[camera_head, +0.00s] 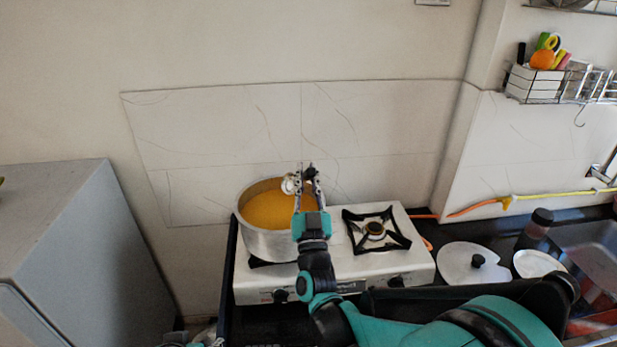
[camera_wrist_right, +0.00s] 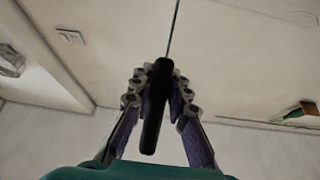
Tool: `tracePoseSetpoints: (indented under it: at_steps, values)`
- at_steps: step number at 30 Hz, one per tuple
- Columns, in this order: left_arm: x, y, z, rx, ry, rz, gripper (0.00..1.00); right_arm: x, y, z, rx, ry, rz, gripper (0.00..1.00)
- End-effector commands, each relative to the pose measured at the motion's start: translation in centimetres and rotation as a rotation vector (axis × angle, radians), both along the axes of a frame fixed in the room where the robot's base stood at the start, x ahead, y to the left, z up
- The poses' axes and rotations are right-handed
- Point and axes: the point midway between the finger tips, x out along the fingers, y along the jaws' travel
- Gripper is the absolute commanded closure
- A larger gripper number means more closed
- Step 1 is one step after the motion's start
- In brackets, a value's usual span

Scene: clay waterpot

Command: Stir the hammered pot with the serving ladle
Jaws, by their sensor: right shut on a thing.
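The hammered pot (camera_head: 264,242) is a silvery metal pot on the left burner of the stove, filled with an orange-yellow liquid (camera_head: 266,209). My right gripper (camera_head: 308,176) is over the right part of the pot's mouth, its fingers pointing to the back wall. In the right wrist view, this gripper (camera_wrist_right: 158,95) is shut on the black handle of the serving ladle (camera_wrist_right: 157,110). A thin shaft runs up from the handle out of the picture. I cannot tell where the ladle's bowl is. My left gripper is not in view.
The white stove (camera_head: 335,284) has a free right burner (camera_head: 375,231). A lid (camera_head: 478,262), a white dish (camera_head: 540,264) and a dark bottle (camera_head: 537,225) stand to the right. An orange hose (camera_head: 480,206) runs along the wall, below a wire rack (camera_head: 560,88).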

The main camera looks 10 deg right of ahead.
Motion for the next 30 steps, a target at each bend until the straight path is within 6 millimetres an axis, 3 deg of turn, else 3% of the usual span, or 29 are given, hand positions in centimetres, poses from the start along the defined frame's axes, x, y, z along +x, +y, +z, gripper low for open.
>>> tracePoseSetpoints:
  at_steps: [30]
  values:
    - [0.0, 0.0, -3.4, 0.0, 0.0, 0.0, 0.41, -2.4, 3.5, -1.9, -0.193, -0.133, 0.001, 1.0]
